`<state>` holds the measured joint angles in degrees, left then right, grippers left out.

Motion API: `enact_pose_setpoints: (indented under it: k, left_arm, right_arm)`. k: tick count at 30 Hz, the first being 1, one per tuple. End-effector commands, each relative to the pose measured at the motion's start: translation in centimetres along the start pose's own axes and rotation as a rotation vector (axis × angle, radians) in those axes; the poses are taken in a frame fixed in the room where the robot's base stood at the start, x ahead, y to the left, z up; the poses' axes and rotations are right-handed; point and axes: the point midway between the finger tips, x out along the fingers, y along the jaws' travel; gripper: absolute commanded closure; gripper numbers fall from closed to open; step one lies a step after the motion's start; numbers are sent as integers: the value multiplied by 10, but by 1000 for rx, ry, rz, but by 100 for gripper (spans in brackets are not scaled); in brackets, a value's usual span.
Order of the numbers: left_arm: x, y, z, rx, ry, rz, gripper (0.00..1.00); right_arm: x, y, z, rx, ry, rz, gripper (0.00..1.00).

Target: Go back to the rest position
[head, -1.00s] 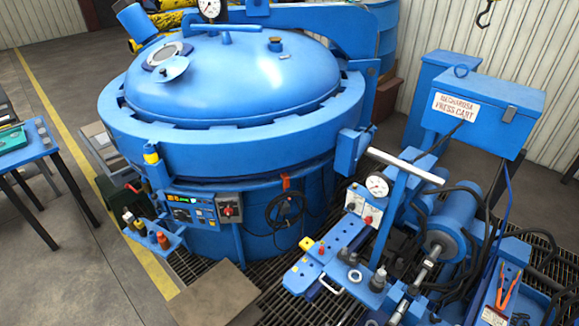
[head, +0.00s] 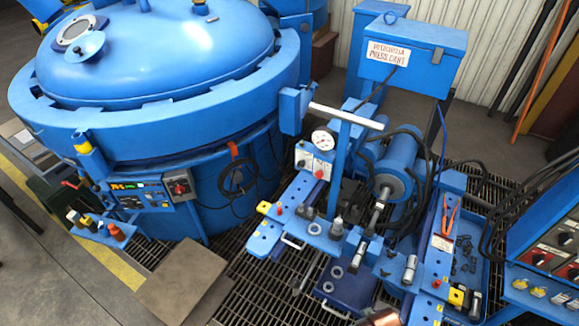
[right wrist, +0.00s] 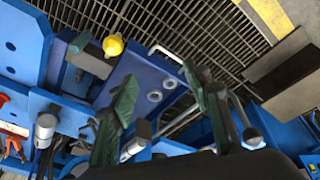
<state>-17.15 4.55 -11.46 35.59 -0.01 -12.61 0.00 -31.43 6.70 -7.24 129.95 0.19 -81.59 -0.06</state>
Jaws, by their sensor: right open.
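My right gripper (right wrist: 160,75) shows in the right wrist view, with its two dark green fingers spread apart and nothing between them. Behind the fingers lies a blue plate (right wrist: 152,68) with two grey washers, seen from above. How far the fingers are from it is hard to tell. Neither gripper can be made out in the head view, and my left gripper is not seen at all.
The round blue furnace (head: 170,60) fills the left. The blue press cart (head: 330,215), with its gauge and T-handle, stands in the middle over grating. A blue switch panel (head: 550,250) is at right. A brown plate (head: 182,280) lies in front of the furnace.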

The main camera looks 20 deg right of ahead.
Motion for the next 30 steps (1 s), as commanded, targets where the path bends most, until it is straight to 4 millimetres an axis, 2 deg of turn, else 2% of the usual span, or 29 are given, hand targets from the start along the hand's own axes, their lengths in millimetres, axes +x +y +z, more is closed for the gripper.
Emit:
enact_pose_setpoints:
  k: [1, 5, 8, 11, 14, 18, 21, 25, 30]
  left_arm:
    - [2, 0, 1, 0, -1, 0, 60]
    - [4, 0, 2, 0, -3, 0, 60]
    - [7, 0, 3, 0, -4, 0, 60]
    - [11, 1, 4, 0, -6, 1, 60]
    - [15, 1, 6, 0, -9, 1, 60]
    - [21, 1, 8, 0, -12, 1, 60]
    - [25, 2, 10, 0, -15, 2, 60]
    - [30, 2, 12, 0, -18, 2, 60]
    - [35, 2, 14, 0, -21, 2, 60]
  right_arm:
    - [16, -2, 4, -2, -10, -3, 56]
    - [57, -7, 14, -8, -26, -9, 56]
    - [95, -12, 28, -13, -42, -15, 56]
    - [141, -18, 49, -21, -62, -22, 56]
    - [192, -26, 79, -31, -85, -30, 56]
    - [257, -35, 135, -47, -119, -41, 56]
    - [294, -42, 180, -59, -143, -48, 56]
    - [329, -47, 243, -75, -174, -56, 56]
    - [350, -49, 311, -92, -203, -64, 56]
